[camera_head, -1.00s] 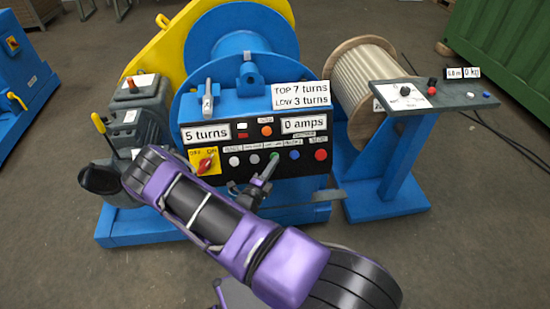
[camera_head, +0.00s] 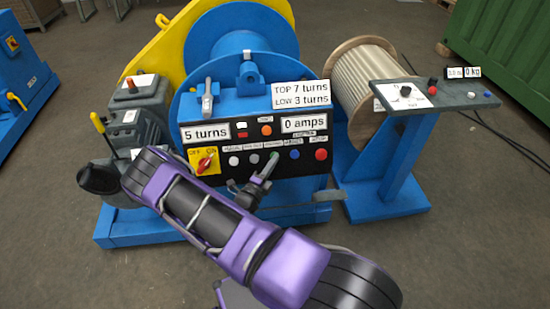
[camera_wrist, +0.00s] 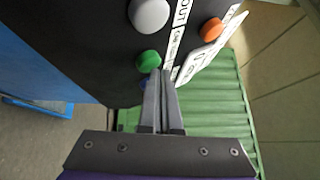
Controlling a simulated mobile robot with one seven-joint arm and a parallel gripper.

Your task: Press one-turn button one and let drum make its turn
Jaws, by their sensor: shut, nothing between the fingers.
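My gripper (camera_head: 266,170) is shut and empty, with its fingertips at the green button (camera_wrist: 149,61) on the black control panel (camera_head: 222,178). In the wrist view the closed fingers (camera_wrist: 162,76) overlap the lower right edge of the green button; I cannot tell whether they touch it or press it in. In the head view the fingers partly cover this button. The label beside it is too small to read surely. The blue drum (camera_head: 232,28) stands behind the panel. The turns display (camera_head: 206,132) reads 5 turns and the amps display (camera_head: 304,124) reads 0 amps.
Beside the green button are white, blue (camera_head: 295,154) and red (camera_head: 321,154) buttons and a yellow switch plate (camera_head: 196,168). A grey lever (camera_head: 208,100) stands above the panel. A rope reel (camera_head: 368,80) and a grey console (camera_head: 450,96) stand at right. Open floor lies in front.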

